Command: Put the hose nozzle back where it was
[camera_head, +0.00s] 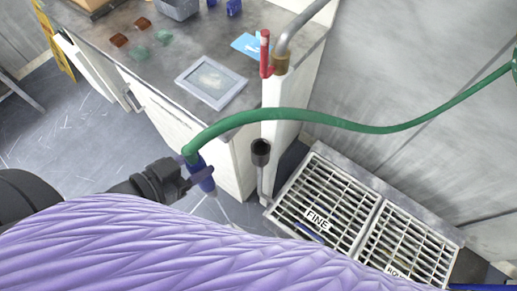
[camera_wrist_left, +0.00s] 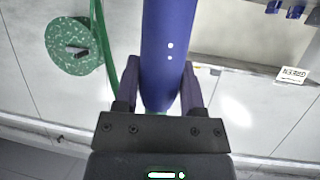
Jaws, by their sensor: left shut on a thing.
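The hose nozzle (camera_head: 203,175) is blue, with a green hose (camera_head: 330,119) running from its top. My left gripper (camera_head: 198,179) is shut on it, in the air in front of the white cabinet. In the left wrist view the blue nozzle (camera_wrist_left: 164,45) stands between the two fingers of my left gripper (camera_wrist_left: 160,90). A dark cup-shaped holder (camera_head: 261,148) is on the white post to the right of the nozzle, apart from it. The inside of the cup looks empty. My right gripper is not in view.
A metal worktop (camera_head: 165,75) carries a grey framed plate (camera_head: 211,82) and small coloured pieces. A red lever (camera_head: 265,52) and a bent tap pipe (camera_head: 290,35) stand above the post. Floor grates (camera_head: 350,215) lie to the right. A green disc (camera_wrist_left: 73,45) shows in the wrist view.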

